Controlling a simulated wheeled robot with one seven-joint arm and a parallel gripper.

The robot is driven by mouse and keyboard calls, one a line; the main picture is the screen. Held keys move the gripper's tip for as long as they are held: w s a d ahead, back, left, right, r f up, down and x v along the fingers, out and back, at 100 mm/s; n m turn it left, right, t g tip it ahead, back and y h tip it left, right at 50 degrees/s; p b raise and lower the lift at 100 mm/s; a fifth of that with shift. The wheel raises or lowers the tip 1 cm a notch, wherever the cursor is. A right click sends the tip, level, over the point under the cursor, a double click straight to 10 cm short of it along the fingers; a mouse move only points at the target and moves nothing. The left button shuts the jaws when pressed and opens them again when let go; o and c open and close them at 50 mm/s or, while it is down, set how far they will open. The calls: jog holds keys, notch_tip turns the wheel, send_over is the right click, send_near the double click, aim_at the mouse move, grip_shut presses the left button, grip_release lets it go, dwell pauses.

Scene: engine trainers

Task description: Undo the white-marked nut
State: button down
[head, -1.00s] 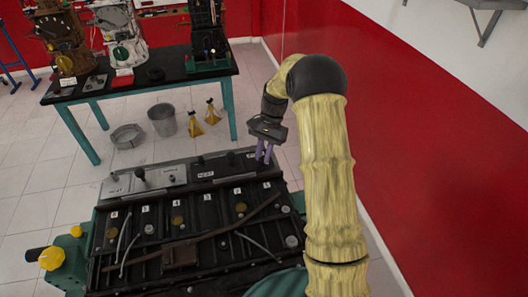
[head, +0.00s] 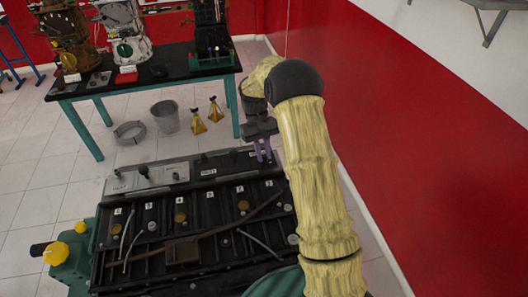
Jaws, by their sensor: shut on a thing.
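My gripper (head: 263,156) is at the far right end of the engine top in the head view. Its purple fingers point down and are shut on a small part there, which I take to be the white-marked nut. The fingers hide the nut, and its white mark cannot be made out. The black engine (head: 216,205) fills the lower middle of the view, with several small white numbered tags along its top.
A grey plate (head: 150,175) with dark knobs is at the engine's far left. Behind, a black-topped table (head: 130,82) holds other engines. A bucket (head: 166,116) and yellow stands (head: 198,122) are on the floor. A red wall is right.

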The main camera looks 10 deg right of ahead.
jog(key=n, duration=0.1)
jog(key=n+h, duration=0.1)
jog(key=n, duration=0.1)
jog(key=shift+a+n+t, duration=0.25)
jog(key=shift+n+t, duration=0.05)
jog(key=shift+n, duration=0.1)
jog(key=n, duration=0.1)
jog(key=n+t+h+b, duration=0.1)
jog(key=n, duration=0.1)
jog(key=shift+s+a+n+h, duration=0.1)
jog(key=shift+s+n+h, duration=0.05)
jog(key=shift+n+h, duration=0.15)
jog(key=n+t, duration=0.1)
jog(key=n, duration=0.3)
jog(key=shift+s+a+h, duration=0.15)
jog(key=shift+h, duration=0.25)
jog(key=shift+s+n+t+b, duration=0.15)
jog(key=shift+n+t+b, duration=0.35)
jog(key=shift+n, duration=1)
jog(key=c, duration=1.3)
grip_release()
jog(key=shift+c, duration=0.2)
